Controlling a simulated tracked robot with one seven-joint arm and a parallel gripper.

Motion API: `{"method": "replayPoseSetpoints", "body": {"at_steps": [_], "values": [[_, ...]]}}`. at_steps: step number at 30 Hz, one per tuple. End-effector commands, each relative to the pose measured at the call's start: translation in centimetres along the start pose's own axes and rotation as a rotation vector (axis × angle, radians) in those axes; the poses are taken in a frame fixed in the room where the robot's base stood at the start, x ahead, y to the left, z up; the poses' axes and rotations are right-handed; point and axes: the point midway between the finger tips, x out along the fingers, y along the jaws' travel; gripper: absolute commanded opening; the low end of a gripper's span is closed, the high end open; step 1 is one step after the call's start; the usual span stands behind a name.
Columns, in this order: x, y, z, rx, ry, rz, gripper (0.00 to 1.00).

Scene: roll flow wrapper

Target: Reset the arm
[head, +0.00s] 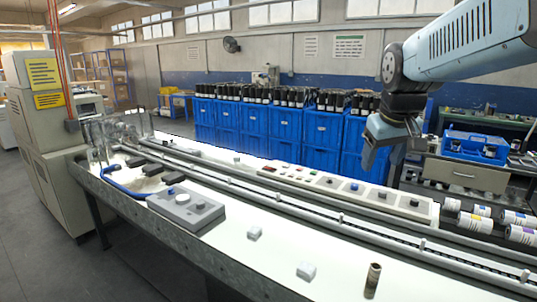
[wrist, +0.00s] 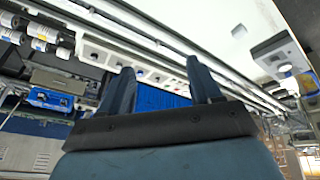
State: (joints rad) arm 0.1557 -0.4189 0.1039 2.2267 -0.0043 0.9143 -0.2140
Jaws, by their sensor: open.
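My arm reaches in from the upper right of the head view. My gripper (head: 384,165) hangs from it above the far side of the machine table, with its fingers pointing down. In the wrist view my gripper (wrist: 158,80) shows two dark blue fingers spread apart with nothing between them. The gripper is open and empty, and it touches nothing that I can see. The long wrapper table (head: 225,250) with its rails runs below and in front of it.
A control strip (head: 345,190) with buttons lies along the table near my gripper. A grey control box (head: 185,208), two small white blocks and a brown tube (head: 372,280) stand on the table. Printed rolls (head: 475,222) lie at right. Blue crates (head: 283,125) line the back.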

Motion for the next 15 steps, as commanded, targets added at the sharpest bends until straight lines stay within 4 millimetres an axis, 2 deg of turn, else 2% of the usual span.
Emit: {"method": "replayPoseSetpoints", "body": {"at_steps": [3, 9, 15], "values": [[-1.0, -1.2, 3.6, 0.042, 0.026, -0.007, 0.63], [-1.4, -2.6, 9.0, 0.118, 0.059, -0.031, 0.63], [-1.2, -3.5, 12.4, 0.167, 0.078, -0.053, 0.63]]}}
